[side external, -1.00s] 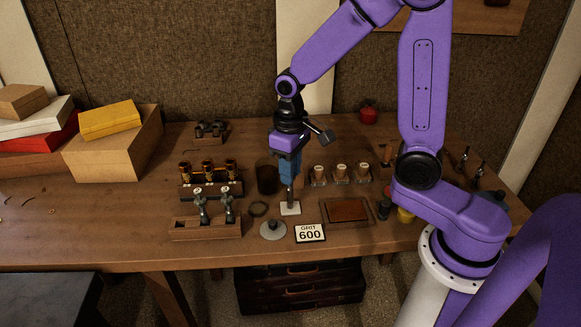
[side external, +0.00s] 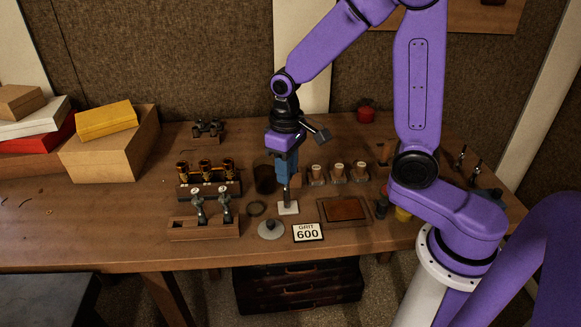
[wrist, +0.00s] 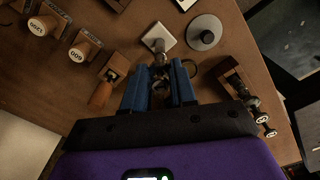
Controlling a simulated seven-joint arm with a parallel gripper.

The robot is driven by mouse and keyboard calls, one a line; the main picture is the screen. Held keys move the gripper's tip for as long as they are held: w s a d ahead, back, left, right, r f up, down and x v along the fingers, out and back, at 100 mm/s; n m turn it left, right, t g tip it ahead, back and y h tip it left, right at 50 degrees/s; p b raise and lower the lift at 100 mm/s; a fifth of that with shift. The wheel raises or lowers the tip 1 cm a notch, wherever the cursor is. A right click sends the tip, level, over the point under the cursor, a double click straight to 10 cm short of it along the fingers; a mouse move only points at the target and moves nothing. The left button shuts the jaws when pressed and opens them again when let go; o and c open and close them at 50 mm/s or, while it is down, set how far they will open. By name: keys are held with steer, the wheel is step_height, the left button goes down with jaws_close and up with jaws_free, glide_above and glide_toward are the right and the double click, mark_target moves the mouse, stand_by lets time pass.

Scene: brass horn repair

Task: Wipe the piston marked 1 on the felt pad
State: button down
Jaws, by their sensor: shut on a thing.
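My gripper (side external: 287,178) points down over the white square felt pad (side external: 294,210) near the front middle of the bench. It is shut on a slim metallic piston (side external: 286,197), whose lower end is at the pad, seemingly touching it. In the wrist view the piston (wrist: 158,46) extends from between the blue fingers (wrist: 159,88) onto the pad (wrist: 165,31). I cannot read a number on the held piston.
A brown-topped tray (side external: 345,209) is to the right, a dark cup (side external: 265,179) behind left. Several grit-marked wooden blocks (side external: 338,172) stand behind right.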

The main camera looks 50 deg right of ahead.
steer(key=shift+w+a, duration=0.25)
steer(key=shift+a, duration=0.05)
steer(key=shift+d, duration=0.1)
steer(key=shift+s+d, duration=0.65)
steer(key=shift+s, duration=0.05)
steer(key=shift+w+a, duration=0.1)
steer(key=shift+a, duration=0.05)
steer(key=shift+w+a, duration=0.6)
steer(key=shift+s+d, duration=0.1)
steer(key=shift+d, duration=0.05)
steer(key=shift+s+d, duration=0.6)
steer(key=shift+w+a, duration=0.1)
